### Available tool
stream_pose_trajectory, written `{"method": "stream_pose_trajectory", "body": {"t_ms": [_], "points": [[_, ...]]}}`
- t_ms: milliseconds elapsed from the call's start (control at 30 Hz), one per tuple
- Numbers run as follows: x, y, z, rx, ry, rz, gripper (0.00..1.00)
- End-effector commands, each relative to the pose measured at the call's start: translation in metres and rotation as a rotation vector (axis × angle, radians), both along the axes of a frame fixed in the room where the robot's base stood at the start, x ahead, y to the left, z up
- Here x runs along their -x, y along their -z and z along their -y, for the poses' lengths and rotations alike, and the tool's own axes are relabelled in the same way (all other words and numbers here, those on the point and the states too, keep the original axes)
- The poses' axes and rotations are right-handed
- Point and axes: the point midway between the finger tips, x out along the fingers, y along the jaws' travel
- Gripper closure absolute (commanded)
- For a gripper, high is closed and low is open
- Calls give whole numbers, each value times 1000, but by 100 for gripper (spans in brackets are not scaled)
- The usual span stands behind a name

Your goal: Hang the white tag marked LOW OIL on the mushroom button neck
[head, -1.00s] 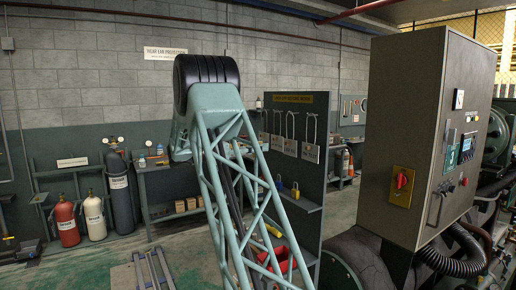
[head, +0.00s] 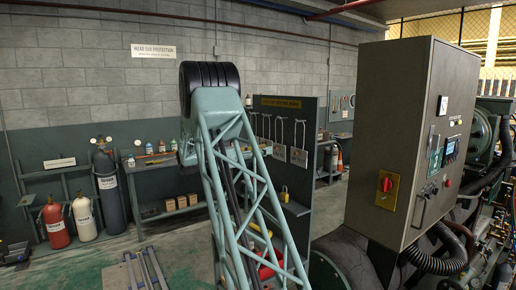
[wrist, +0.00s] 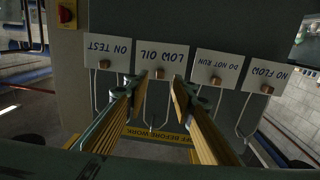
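The white LOW OIL tag (wrist: 162,58) hangs by its wire loop on the dark tag board (wrist: 100,75), upside down in the wrist view. It is between the ON TEST tag (wrist: 107,52) and the DO NOT RUN tag (wrist: 216,66). My gripper (wrist: 158,80) is open, its two fingers on either side of the LOW OIL tag's loop, with nothing visibly held.
The grey control cabinet (head: 390,130) stands right of the board, with a red rotary switch (head: 386,184) on a yellow plate. The NO FLOW tag (wrist: 267,76) hangs beside DO NOT RUN. A yellow padlock (head: 284,194) is low on the board. Gas cylinders (head: 108,190) stand at left.

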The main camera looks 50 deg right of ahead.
Motion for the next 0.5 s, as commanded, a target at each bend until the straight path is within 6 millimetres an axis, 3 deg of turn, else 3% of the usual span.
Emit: {"method": "stream_pose_trajectory", "body": {"t_ms": [500], "points": [[16, 3, 38, 0, 0, 0, 77]]}}
